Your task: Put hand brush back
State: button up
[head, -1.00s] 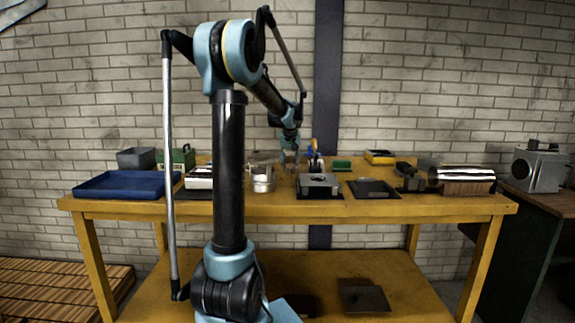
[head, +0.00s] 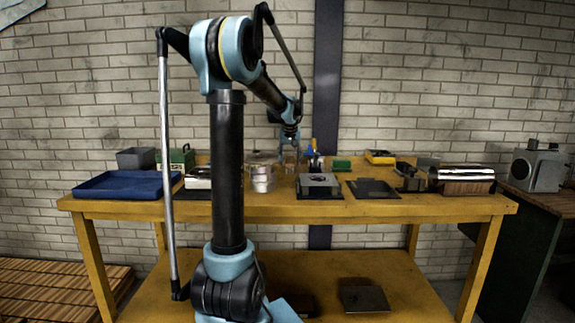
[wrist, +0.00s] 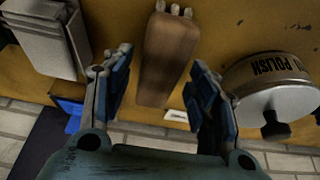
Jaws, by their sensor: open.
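A brown wooden piece with pale tufts or nubs at its far end, which looks like the hand brush (wrist: 168,62), lies between my fingers in the wrist view. My gripper (wrist: 154,92) is open, with one finger on each side of it and visible gaps, so it is not gripped. In the head view my gripper (head: 289,152) points down over the back middle of the yellow workbench (head: 400,207). The brush cannot be made out clearly there.
A polish tin (wrist: 270,92) stands close beside one finger, and a grey container (wrist: 50,38) is beside the other. On the bench are a blue tray (head: 120,186), a grey block on a dark plate (head: 318,184), and a shiny cylinder (head: 462,174). The brick wall is behind.

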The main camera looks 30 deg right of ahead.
jog(key=v, duration=1)
jog(key=shift+r, duration=0.1)
